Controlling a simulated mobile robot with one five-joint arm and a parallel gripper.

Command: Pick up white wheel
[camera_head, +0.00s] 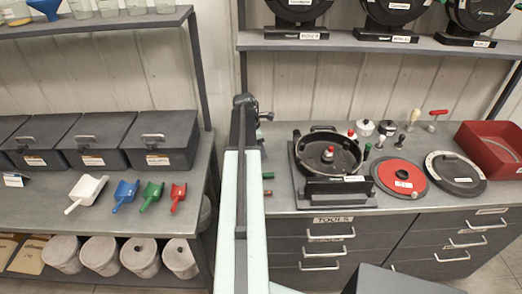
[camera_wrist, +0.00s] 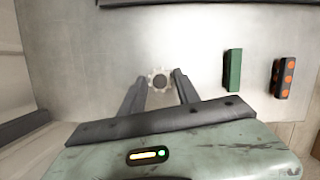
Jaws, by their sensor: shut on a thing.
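The white wheel (camera_wrist: 159,80) is a small toothed disc with a dark centre. It sits between the two fingertips of my gripper (camera_wrist: 159,79) in the wrist view, over the grey metal worktop (camera_wrist: 80,60). My gripper is shut on it. Whether the wheel touches the worktop or is lifted, I cannot tell. In the head view my arm runs up the middle of the picture and hides the wheel and the fingertips.
A green block (camera_wrist: 232,70) and a dark block with orange dots (camera_wrist: 283,78) lie right of my gripper. In the head view, a black round pan (camera_head: 312,150), a red disc (camera_head: 390,174), a black disc (camera_head: 455,183) and a red bin (camera_head: 492,152) fill the right bench.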

